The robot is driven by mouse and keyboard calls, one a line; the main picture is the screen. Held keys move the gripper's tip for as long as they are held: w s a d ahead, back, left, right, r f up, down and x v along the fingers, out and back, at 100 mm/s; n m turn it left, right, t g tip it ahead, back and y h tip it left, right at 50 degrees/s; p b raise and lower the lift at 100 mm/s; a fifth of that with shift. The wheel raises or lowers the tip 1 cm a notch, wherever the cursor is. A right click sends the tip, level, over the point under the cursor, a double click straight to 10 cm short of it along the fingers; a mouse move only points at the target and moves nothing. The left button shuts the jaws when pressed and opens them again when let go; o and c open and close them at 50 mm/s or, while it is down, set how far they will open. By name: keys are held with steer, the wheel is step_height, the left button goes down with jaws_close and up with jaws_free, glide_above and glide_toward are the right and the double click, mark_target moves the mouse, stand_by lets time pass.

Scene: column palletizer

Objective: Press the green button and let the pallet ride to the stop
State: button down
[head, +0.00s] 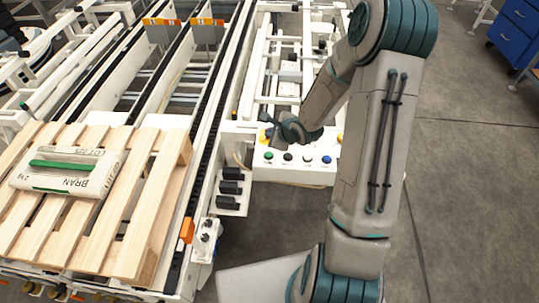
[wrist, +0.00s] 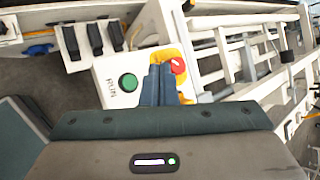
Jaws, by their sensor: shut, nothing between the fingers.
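The green button (wrist: 128,82), labelled RUN, sits on a white control box (wrist: 108,68) in the wrist view. My gripper (wrist: 160,68) is shut and empty, its fingertips right of the green button and beside a red knob on a yellow base. Whether the fingertips touch the box cannot be told. In the head view my gripper (head: 272,127) is over the back of the control box (head: 290,173). The wooden pallet (head: 140,232) lies on the conveyor at the left, carrying a white and green bag marked BRAN (head: 68,172). Orange-topped plates (head: 168,23) stand across the conveyor's far end.
The red knob (wrist: 178,66) is close to my fingers. Black, white and blue buttons (head: 326,159) line the box's front. Conveyor rails (head: 205,125) run between the pallet and the box. Grey floor (head: 470,160) is open at the right, with a blue cabinet (head: 515,30) beyond.

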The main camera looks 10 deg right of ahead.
steer(key=b, duration=0.6)
glide_above(271, 156)
step_height(271, 156, down, 7)
steer(key=shift+s+r, duration=0.1)
steer(key=shift+f+b, duration=0.55)
steer(key=shift+f, duration=0.15)
stand_by(1.0)
steer(key=shift+f, duration=0.4)
